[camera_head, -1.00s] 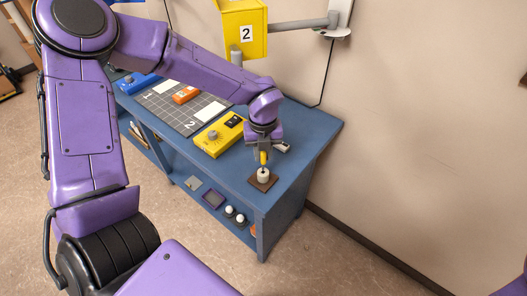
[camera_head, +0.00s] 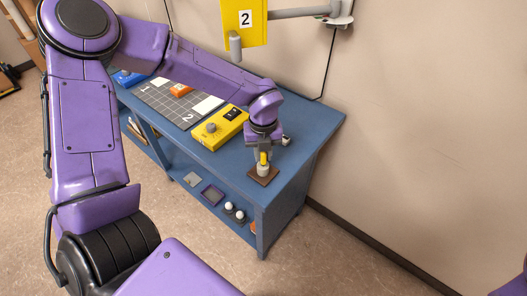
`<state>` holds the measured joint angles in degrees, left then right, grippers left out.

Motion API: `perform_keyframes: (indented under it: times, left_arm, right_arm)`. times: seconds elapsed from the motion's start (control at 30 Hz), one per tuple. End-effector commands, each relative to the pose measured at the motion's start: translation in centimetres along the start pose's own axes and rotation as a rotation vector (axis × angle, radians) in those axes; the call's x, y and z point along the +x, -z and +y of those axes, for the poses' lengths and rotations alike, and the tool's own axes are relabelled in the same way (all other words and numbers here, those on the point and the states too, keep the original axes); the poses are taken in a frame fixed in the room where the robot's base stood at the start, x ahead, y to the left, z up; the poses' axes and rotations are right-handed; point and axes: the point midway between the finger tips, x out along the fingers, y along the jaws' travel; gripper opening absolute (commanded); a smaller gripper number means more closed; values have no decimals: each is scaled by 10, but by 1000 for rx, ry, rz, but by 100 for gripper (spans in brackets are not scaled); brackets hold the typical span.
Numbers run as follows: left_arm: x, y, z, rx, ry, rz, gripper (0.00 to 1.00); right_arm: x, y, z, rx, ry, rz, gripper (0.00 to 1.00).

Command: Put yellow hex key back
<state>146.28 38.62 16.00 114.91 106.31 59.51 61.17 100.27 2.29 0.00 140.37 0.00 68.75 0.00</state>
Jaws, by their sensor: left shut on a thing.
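My left gripper (camera_head: 264,155) is at the right end of the blue workbench (camera_head: 309,137), pointing down. It is shut on the yellow hex key (camera_head: 264,158), whose yellow part shows between the fingers. The key is directly above a small pale round holder (camera_head: 263,170) on a brown square base (camera_head: 262,177). The key's lower end is hidden, so I cannot tell whether it is in the holder. My right gripper is not in view.
A yellow box with a knob (camera_head: 220,128) lies left of the gripper. A grey gridded mat (camera_head: 166,104) carries an orange item (camera_head: 181,90). A yellow sign marked 2 (camera_head: 243,21) hangs above on a grey wall arm. The lower shelf holds white round items (camera_head: 229,206).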

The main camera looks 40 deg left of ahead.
Motion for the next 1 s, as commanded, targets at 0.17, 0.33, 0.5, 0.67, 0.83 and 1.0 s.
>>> perform_keyframes:
  times: [0.17, 0.33, 0.5, 0.67, 0.83, 1.0]
  left_arm:
    - [11, 0, 0, -1, 0, 1, 0]
    - [10, 0, 0, -1, 0, 1, 52]
    - [10, 0, 0, -1, 0, 1, 52]
    - [10, 0, 0, -1, 0, 1, 94]
    - [10, 0, 0, 0, 0, 1, 94]
    - [10, 0, 0, 0, 0, 1, 94]
  right_arm:
    - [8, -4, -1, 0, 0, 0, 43]
    - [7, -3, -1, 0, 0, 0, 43]
    - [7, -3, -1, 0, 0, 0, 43]
    - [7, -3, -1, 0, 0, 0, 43]
    - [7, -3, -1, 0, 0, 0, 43]
    - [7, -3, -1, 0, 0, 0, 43]
